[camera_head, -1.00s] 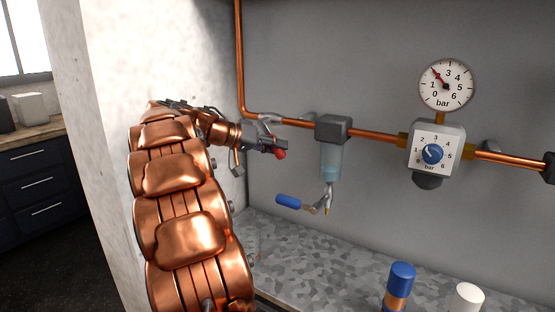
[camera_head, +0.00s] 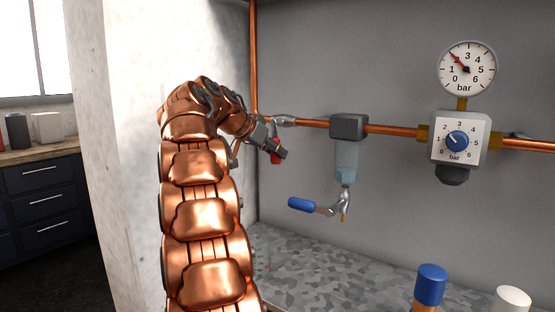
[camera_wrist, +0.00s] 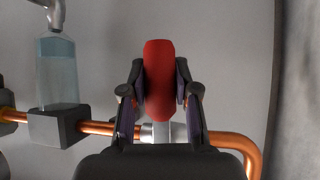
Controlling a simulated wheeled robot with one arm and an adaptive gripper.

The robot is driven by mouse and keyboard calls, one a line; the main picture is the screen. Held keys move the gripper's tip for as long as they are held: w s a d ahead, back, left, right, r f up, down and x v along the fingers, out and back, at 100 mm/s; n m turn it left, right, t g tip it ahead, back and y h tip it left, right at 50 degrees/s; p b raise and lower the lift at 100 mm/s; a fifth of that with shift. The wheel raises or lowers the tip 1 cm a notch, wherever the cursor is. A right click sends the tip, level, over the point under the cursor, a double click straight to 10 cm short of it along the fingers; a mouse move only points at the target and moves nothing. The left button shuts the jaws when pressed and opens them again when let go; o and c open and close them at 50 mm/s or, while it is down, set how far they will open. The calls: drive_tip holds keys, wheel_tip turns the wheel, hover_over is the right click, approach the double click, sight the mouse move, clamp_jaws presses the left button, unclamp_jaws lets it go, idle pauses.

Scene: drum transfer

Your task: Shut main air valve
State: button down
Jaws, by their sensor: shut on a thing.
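The main air valve has a red lever handle (camera_wrist: 159,80), which stands between my gripper's two fingers in the wrist view. My gripper (camera_head: 274,156) is shut on this handle, near the left end of the copper pipe. In the head view the handle is mostly hidden by my gripper, with only a bit of red showing. The silver valve body (camera_head: 284,121) sits on the pipe just above and right of my gripper; it also shows in the wrist view (camera_wrist: 164,131).
Right of the valve is a filter with a clear bowl (camera_head: 346,157) and a blue-handled drain tap (camera_head: 301,205) below. A regulator (camera_head: 458,139) and pressure gauge (camera_head: 466,69) follow; the gauge's red needle points up-left. Blue (camera_head: 431,284) and white (camera_head: 513,298) capped items stand at front right.

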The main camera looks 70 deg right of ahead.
drive_tip(key=shift+w+t, duration=0.25)
drive_tip(key=shift+t, duration=0.05)
idle(0.4)
drive_tip(key=c, duration=0.8)
unclamp_jaws()
drive_tip(key=shift+c, duration=0.2)
drive_tip(key=shift+r, duration=0.1)
drive_tip(key=v, duration=0.7)
drive_tip(key=shift+a, duration=0.2)
drive_tip(key=shift+w+r, duration=0.15)
